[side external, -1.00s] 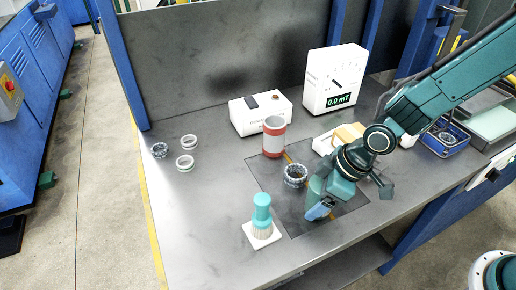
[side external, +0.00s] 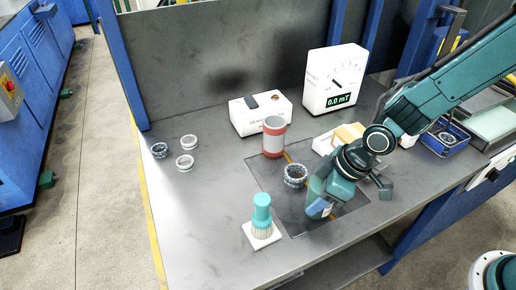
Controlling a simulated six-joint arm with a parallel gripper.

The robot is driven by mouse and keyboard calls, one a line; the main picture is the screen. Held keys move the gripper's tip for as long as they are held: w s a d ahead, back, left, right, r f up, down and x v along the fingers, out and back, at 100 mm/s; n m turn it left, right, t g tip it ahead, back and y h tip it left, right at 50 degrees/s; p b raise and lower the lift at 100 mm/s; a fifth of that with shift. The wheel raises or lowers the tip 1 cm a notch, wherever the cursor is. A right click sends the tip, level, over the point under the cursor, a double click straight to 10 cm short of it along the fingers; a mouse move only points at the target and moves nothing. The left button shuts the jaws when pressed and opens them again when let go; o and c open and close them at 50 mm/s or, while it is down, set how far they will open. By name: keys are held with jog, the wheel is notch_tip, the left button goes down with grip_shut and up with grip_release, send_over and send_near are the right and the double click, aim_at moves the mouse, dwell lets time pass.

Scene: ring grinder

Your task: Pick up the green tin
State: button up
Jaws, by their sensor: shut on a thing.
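The green tin (side external: 314,187) is at my gripper (side external: 319,207), over the dark mat right of the middle of the bench. My gripper points down and is shut on the tin. The gripper and wrist cover part of the tin, so its full outline is hidden. I cannot tell whether its base touches the mat.
A dark ring (side external: 295,175) lies close left of the tin. A red-and-grey can (side external: 273,138) stands behind, and a teal brush (side external: 262,212) stands on a white pad in front left. Several rings lie far left. A gauge box (side external: 333,80) stands at the back.

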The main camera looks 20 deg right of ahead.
jog(key=shift+r, duration=0.1)
notch_tip(320, 180, up, 20)
dwell(0.9)
jog(key=shift+a, duration=0.1)
dwell(0.4)
